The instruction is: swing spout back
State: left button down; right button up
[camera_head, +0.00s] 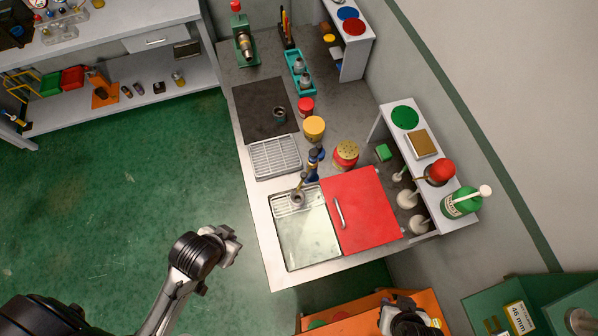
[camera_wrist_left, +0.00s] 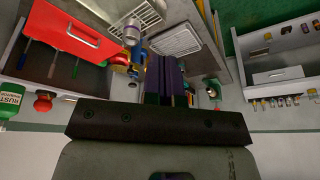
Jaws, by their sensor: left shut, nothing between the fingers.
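The spout (camera_head: 310,176) is a thin blue and brass piece. It stands at the back edge of the pale basin (camera_head: 308,240) and reaches over the small rack in it, beside the red lid (camera_head: 362,212). Its end is near a small grey cup-like part; I cannot tell if they touch. In the left wrist view the spout (camera_wrist_left: 134,48) shows near the red lid (camera_wrist_left: 65,32). My left gripper (camera_head: 230,243) is shut and empty, left of the basin and apart from it. My right gripper (camera_head: 405,322) is at the bottom edge; its fingers are unclear.
A wire rack (camera_head: 275,157) and dark mat (camera_head: 265,108) lie beyond the basin. A yellow-capped item (camera_head: 314,127) and a yellow-topped red can (camera_head: 346,154) stand near the spout. A shelf with a green bottle (camera_head: 461,203) is at right. Open floor lies left.

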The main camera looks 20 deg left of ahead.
pick_arm(q)
jog(key=w+a+f+m+t+h+b, duration=0.1)
jog(key=w+a+f+b, duration=0.2)
jog(key=w+f+b, duration=0.5)
jog(key=w+a+f+m+h+b, duration=0.1)
jog(key=w+a+f+b, duration=0.3)
jog(key=f+b, duration=0.85)
jog(key=w+d+r+n+t+h, duration=0.2)
jog(key=w+r+n+t+h, duration=0.5)
jog(key=n, duration=0.5)
jog(key=shift+w+d+r+h+b, duration=0.4)
jog(key=shift+r+h, duration=0.45)
jog(key=shift+h, duration=0.25)
